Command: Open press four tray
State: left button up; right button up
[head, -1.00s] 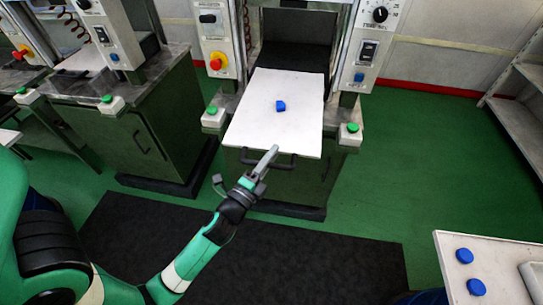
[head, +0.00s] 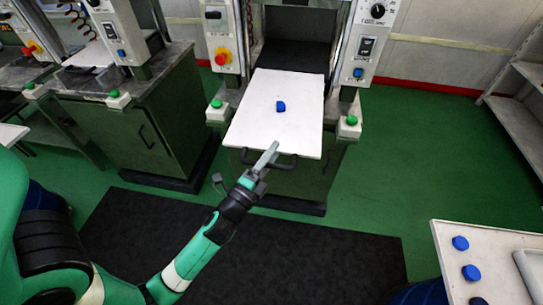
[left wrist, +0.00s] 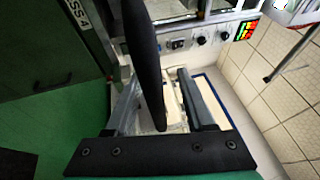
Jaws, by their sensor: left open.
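The white press tray (head: 275,110) extends out in front of the press at the centre of the head view. A small blue piece (head: 281,106) lies on it. The tray's dark handle (head: 285,163) runs below its front edge. My left gripper (head: 269,157) is at this handle, jaws open. In the left wrist view, a dark handle bar (left wrist: 145,60) passes between the open fingers of my left gripper (left wrist: 162,95); I cannot tell whether they touch it. A partly visible label ending in "SS4" (left wrist: 78,12) is on the green cabinet. My right gripper is out of view.
Green buttons (head: 216,104) (head: 351,121) flank the tray. Another press cabinet (head: 135,130) stands to the left. A white table (head: 500,250) with blue pieces (head: 471,272) is at lower right. A black mat (head: 240,250) covers clear floor in front.

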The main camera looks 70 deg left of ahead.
pick_arm(q)
jog(key=shift+f, duration=0.15)
jog(key=shift+d, duration=0.1)
jog(key=b+v, duration=0.6)
jog(key=v, duration=0.5)
jog(key=shift+s+d, duration=0.15)
jog(key=shift+s, duration=0.05)
